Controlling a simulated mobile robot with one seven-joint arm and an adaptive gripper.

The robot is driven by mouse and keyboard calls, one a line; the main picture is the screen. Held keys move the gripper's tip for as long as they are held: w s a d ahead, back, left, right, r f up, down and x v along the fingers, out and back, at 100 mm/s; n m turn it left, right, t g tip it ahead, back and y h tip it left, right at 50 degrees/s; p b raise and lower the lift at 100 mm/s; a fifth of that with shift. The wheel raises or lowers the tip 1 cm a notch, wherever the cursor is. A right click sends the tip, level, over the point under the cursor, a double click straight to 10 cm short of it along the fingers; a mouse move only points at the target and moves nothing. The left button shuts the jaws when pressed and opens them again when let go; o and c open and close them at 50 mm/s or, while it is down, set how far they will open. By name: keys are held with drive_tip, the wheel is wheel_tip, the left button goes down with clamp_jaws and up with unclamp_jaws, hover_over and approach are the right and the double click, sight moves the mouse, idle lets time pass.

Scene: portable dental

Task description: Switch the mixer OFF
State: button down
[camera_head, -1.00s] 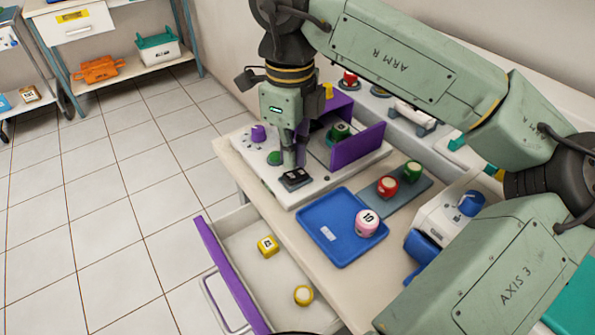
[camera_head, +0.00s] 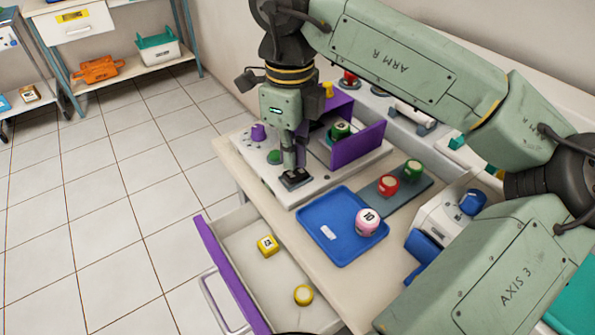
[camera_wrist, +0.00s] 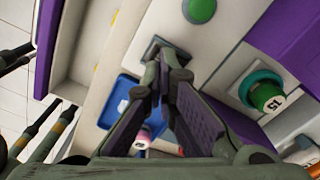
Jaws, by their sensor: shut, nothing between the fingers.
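A white mixer base (camera_head: 322,190) stands on the bench with purple upright panels (camera_head: 358,146). On its front part is a small black switch plate (camera_head: 296,179); its rocker is mostly hidden, so its position cannot be told. A green button (camera_head: 274,157) and a purple knob (camera_head: 258,132) sit behind it. My gripper (camera_head: 291,170) is shut and empty, pointing down with its tips at the switch plate. In the wrist view the shut fingertips (camera_wrist: 168,62) cover most of the dark plate (camera_wrist: 153,46), beside the green button (camera_wrist: 200,10). Contact cannot be told for certain.
A green jar (camera_head: 340,130) stands between the purple panels. A blue tray (camera_head: 318,246) with a pink jar (camera_head: 367,222) lies to the right. The open drawer (camera_head: 232,262) below holds two yellow items. Red and green jars stand on a grey mat (camera_head: 405,194).

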sight(292, 174)
drive_tip(key=shift+f+b, duration=1.05)
drive_tip(key=shift+f, duration=0.2)
idle(0.3)
drive_tip(key=shift+r, duration=0.1)
drive_tip(key=shift+r+p, duration=2.3)
drive_tip(key=shift+r, duration=1.15)
